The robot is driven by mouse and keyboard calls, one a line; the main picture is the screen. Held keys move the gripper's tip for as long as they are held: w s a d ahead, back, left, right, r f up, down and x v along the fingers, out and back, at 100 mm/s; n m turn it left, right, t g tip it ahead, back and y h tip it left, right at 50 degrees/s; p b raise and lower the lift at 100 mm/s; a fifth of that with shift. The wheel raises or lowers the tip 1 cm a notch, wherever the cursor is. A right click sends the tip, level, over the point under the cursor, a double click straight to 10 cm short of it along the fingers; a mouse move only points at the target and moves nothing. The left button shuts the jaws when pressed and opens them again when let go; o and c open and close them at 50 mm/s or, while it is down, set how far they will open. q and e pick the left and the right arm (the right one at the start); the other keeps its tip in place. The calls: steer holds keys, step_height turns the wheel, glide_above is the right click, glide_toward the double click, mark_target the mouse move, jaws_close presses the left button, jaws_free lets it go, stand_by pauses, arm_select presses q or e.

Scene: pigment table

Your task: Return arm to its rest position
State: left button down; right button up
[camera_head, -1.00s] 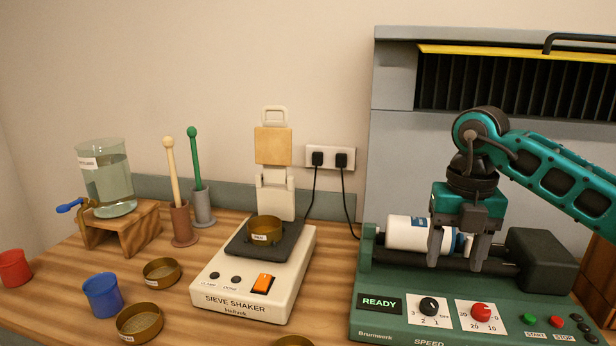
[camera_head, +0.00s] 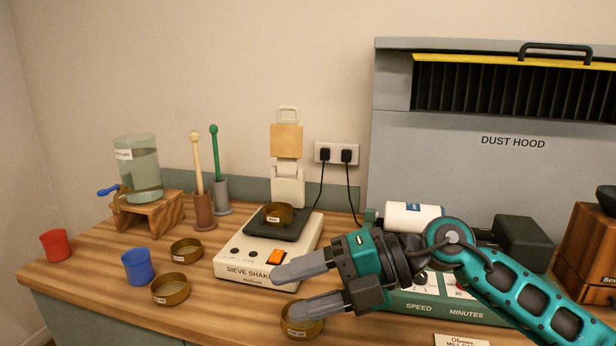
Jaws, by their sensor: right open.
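My right gripper (camera_head: 297,290) reaches in from the right, pointing left over the front of the table. Its two grey fingers are apart and nothing is between them. In the picture the fingers overlap the front of the white sieve shaker (camera_head: 233,266) and a brass sieve (camera_head: 301,327) near the table's front edge. I cannot tell how high the gripper is above them. My right arm (camera_head: 520,295) covers much of the green mill's (camera_head: 455,309) front panel. A white jar (camera_head: 414,216) lies on its side on the mill. My left gripper is not in view.
Two brass sieves (camera_head: 187,251) (camera_head: 170,289), a blue cup (camera_head: 138,266) and a red cup (camera_head: 56,245) stand on the left. A glass water tank (camera_head: 138,168) sits on a wooden stand (camera_head: 148,216). Pestles (camera_head: 198,165) stand behind. A dust hood (camera_head: 480,170) is at the back right.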

step_height(320, 180, up, 8)
steer(key=w+f+m+t+y, duration=0.1)
steer(key=m+t+y, duration=0.5)
steer(key=m+t, duration=0.5)
steer(key=w+d+f+m+t+h, duration=0.3)
steer(key=d+f+m+t+h, duration=0.55)
steer(key=d+m+h, duration=0.65)
steer(key=s+d+f+m+g+h, duration=0.2)
steer(key=s+f+m+g+h, duration=0.15)
steer(key=f, duration=0.35)
steer(key=s+d+f+m+g+h, duration=0.2)
steer(key=s+f+m+g, duration=0.15)
steer(key=f, duration=0.25)
steer(key=s+d+f+m+g, duration=0.1)
steer(key=s+f+g, duration=0.35)
steer(key=s, duration=0.45)
steer(key=s+d+f+m+g, duration=0.1)
steer(key=s+f+g, duration=0.3)
steer(key=s+f, duration=0.3)
steer(key=w+a+f+n+t+y, duration=0.1)
steer(key=w+a+f+t+y, duration=0.1)
steer(key=w+f+t, duration=0.4)
steer(key=shift+w+a+f+t, duration=0.15)
steer(key=shift+a+f+t, duration=0.15)
steer(key=shift+f+t, duration=0.45)
